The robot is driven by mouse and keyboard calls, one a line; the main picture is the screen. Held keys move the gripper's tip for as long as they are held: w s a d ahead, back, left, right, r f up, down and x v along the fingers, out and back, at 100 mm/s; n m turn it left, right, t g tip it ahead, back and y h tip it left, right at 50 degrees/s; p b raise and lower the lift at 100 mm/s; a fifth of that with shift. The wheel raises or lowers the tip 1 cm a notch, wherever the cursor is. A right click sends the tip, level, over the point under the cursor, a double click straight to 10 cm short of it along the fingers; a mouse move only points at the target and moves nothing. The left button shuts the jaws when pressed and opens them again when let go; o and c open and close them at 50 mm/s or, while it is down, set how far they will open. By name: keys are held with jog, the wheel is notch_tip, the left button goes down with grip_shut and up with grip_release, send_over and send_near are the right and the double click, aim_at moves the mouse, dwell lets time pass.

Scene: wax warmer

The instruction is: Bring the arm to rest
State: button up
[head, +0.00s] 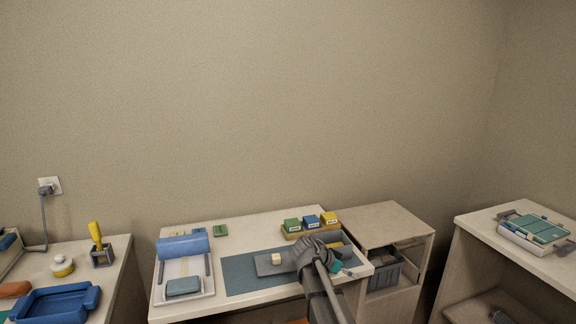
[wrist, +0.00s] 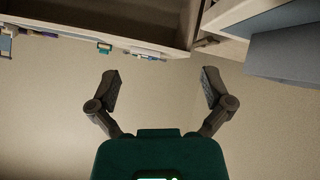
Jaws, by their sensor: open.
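My gripper (wrist: 161,86) is open in the wrist view. Its two dark fingers stand wide apart with nothing between them, and bare wall shows behind the gap. In the head view my grey arm reaches up from the bottom edge over the front right of the middle table (head: 200,306). A teal part shows at its end, but the fingertips are hidden there. I cannot tell the exact height of the arm above the table.
A cream block (head: 276,259) sits on a grey plate left of my arm. Green, blue and yellow boxes (head: 311,222) stand behind it. A blue roll (head: 183,246) lies at left, a low cabinet (head: 385,222) at right. The wall area above is clear.

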jog(key=s+f+n+g+y, duration=0.1)
jog(key=s+f+n+y, duration=0.1)
jog(key=s, duration=0.5)
jog(key=s+a+f+n+g+y, duration=0.1)
jog(key=s+f+n+y, duration=0.2)
jog(key=s, duration=0.5)
jog(key=s+a+f+n+y, duration=0.1)
jog(key=s+f+n+y, duration=0.1)
jog(key=s+n+y, duration=0.3)
jog(key=shift+s+f+n+g, duration=0.35)
jog(key=shift+s+n, duration=0.35)
jog(key=shift+s, duration=0.55)
